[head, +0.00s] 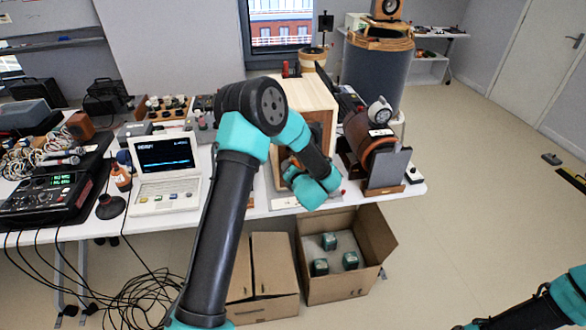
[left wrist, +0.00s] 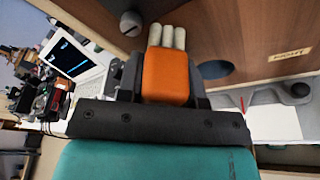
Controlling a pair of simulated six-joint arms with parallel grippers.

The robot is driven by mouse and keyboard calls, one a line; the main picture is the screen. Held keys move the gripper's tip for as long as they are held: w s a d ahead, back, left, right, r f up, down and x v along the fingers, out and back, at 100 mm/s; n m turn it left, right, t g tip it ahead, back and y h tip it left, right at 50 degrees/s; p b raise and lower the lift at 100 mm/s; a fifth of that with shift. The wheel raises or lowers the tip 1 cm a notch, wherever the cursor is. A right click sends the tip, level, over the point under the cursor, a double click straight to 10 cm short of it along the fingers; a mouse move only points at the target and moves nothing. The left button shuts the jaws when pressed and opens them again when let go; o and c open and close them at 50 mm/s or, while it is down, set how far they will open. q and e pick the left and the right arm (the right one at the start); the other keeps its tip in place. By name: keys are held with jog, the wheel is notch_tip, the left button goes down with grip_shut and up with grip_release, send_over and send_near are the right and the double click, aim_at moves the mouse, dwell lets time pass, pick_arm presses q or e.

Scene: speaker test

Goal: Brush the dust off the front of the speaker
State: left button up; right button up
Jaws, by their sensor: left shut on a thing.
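The speaker (head: 305,92) is a light wooden box on the white table, partly hidden behind my left arm in the head view. In the left wrist view its brown wooden face (left wrist: 240,35) fills the upper right, with a small printed label (left wrist: 291,54) and a dark round opening. My left gripper (left wrist: 165,88) is shut on the orange handle of a brush (left wrist: 166,72), whose pale bristle tufts point at the face. I cannot tell whether they touch it. Dust is not clearly visible. My right arm shows at the head view's lower right; its gripper is outside the picture.
A white laptop-like instrument (head: 165,172) stands left of the speaker, and a copper-coloured cylinder device (head: 372,145) stands close on its right. Open cardboard box (head: 375,235) and loose cables (head: 135,290) are on the floor below. The floor at right is mostly free.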

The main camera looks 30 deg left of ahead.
pick_arm(q)
jog(key=s+d, duration=0.4)
jog(key=shift+s, duration=0.25)
dwell(0.5)
jog(key=shift+s+d, duration=1)
jog(key=shift+s, duration=0.15)
